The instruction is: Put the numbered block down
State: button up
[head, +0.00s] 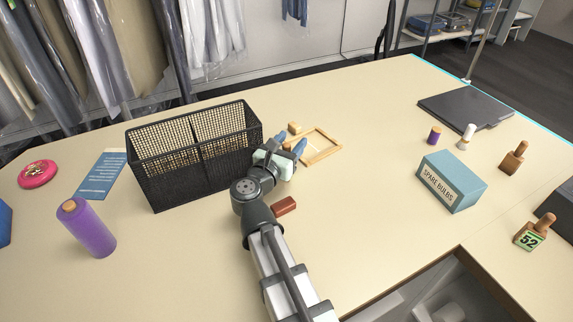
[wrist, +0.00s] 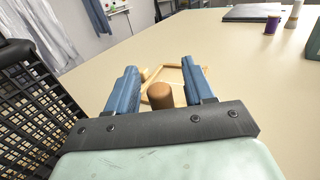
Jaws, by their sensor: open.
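My gripper (head: 290,144) is open, low over the table beside the black mesh basket. In the wrist view, a brown rounded wooden knob (wrist: 160,95) stands between its blue fingers (wrist: 160,76), with a gap on each side. The body below the knob and any number are hidden by my gripper. A light wooden frame (head: 335,154) lies flat just beyond the fingers; I cannot tell whether the knobbed piece is inside it. A block marked 52 (head: 529,241), with a brown knob handle, stands at the far right of the head view.
The two-part mesh basket (head: 160,180) stands close left of my gripper. A small wood block (head: 295,128) and a red-brown block (head: 285,206) lie nearby. A blue SPARE BULBS box (head: 452,180), another brown knobbed piece (head: 514,158) and spools stand right. The table's centre right is clear.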

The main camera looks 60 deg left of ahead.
jog(key=shift+c, duration=0.2)
grip_shut()
dwell(0.4)
notch_tip(320, 180, up, 18)
dwell(0.7)
